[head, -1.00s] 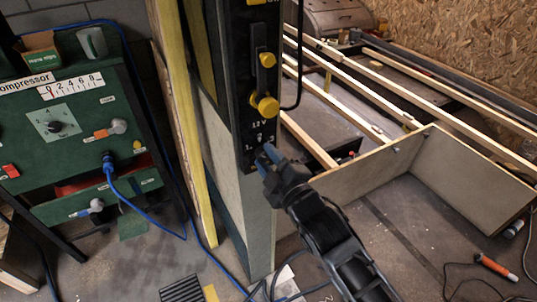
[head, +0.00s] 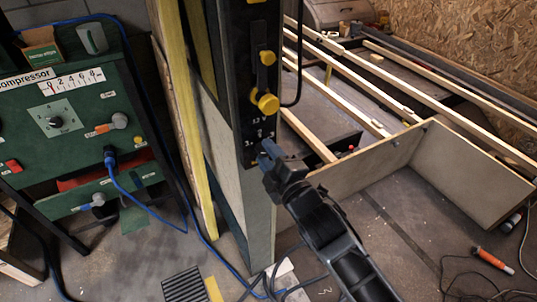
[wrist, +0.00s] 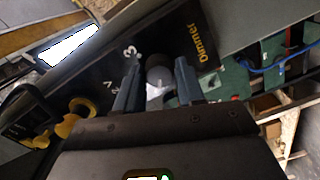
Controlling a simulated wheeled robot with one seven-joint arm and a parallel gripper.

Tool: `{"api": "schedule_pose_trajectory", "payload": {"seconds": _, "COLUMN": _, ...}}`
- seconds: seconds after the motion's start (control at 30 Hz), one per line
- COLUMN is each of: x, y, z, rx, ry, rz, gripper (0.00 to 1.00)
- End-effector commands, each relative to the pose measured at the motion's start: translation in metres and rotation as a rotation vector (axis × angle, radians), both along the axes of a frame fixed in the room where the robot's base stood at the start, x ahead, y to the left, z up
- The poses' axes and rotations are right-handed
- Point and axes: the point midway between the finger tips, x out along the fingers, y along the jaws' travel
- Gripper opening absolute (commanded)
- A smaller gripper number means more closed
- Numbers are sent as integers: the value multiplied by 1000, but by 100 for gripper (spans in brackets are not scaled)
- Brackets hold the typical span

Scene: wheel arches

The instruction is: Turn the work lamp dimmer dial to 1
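The dimmer dial (wrist: 160,77) is a round grey knob with a pale mark. It sits on a black panel (wrist: 95,75) beside a yellow "Dimmer" label (wrist: 197,45) and a white "3" (wrist: 130,51) in the wrist view. My gripper (wrist: 157,78) has one finger on each side of the dial, with narrow gaps seeming to show. I cannot tell whether either finger touches it. In the head view my gripper (head: 268,155) is at the lower end of the black post panel (head: 244,85) and hides the dial. The dial's exact setting is not readable.
Yellow knobs (head: 267,103) stick out above my gripper on the same panel. A green compressor panel (head: 85,105) with its own dial (head: 55,122) stands left. A low board box (head: 470,180) and wooden slats (head: 400,85) lie right. Cables cross the floor.

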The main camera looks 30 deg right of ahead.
Motion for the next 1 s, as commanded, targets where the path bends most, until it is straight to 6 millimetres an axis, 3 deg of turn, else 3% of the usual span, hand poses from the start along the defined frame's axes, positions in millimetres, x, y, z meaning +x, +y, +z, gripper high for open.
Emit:
{"api": "schedule_pose_trajectory", "payload": {"seconds": 0.23, "x": 0, "y": 0, "z": 0, "rx": 1, "ry": 0, "rz": 1, "gripper": 61}}
{"api": "schedule_pose_trajectory", "payload": {"seconds": 0.53, "x": -4, "y": 0, "z": -1, "rx": 1, "ry": -1, "rz": 0, "gripper": 61}}
{"api": "schedule_pose_trajectory", "payload": {"seconds": 1.0, "x": -68, "y": 0, "z": 0, "rx": 1, "ry": 1, "rz": 0, "gripper": 61}}
